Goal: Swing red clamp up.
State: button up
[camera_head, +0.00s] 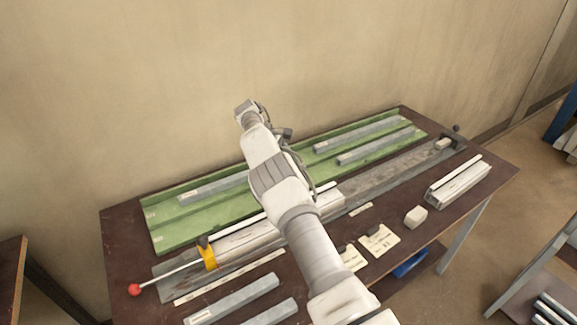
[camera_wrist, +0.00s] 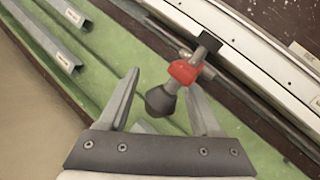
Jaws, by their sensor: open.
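The red clamp shows in the wrist view as a red collar (camera_wrist: 184,72) on a grey rod. The rod has a dark rounded knob (camera_wrist: 160,101) at its lower end and a black block (camera_wrist: 208,43) at its upper end. My gripper (camera_wrist: 161,77) is open, with the knob appearing between its two fingers. I cannot tell whether either finger touches it. In the head view my arm hides the gripper and the red clamp.
A yellow clamp (camera_head: 208,256) with a red-ball lever stands at the bench's left end. A green tray (camera_head: 165,240) holding grey bars lies along the wall side. White profiles, a small pale block (camera_head: 416,216) and cards (camera_head: 380,240) lie on the dark bench (camera_head: 125,245).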

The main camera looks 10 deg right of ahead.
jog(key=p+v, duration=0.1)
jog(key=v, duration=0.4)
jog(key=shift+a+r, duration=0.1)
jog(key=shift+r, duration=0.3)
jog(key=a+r+p, duration=0.1)
jog(key=p, duration=0.3)
jog(key=shift+r, duration=0.1)
jog(key=shift+p, duration=0.35)
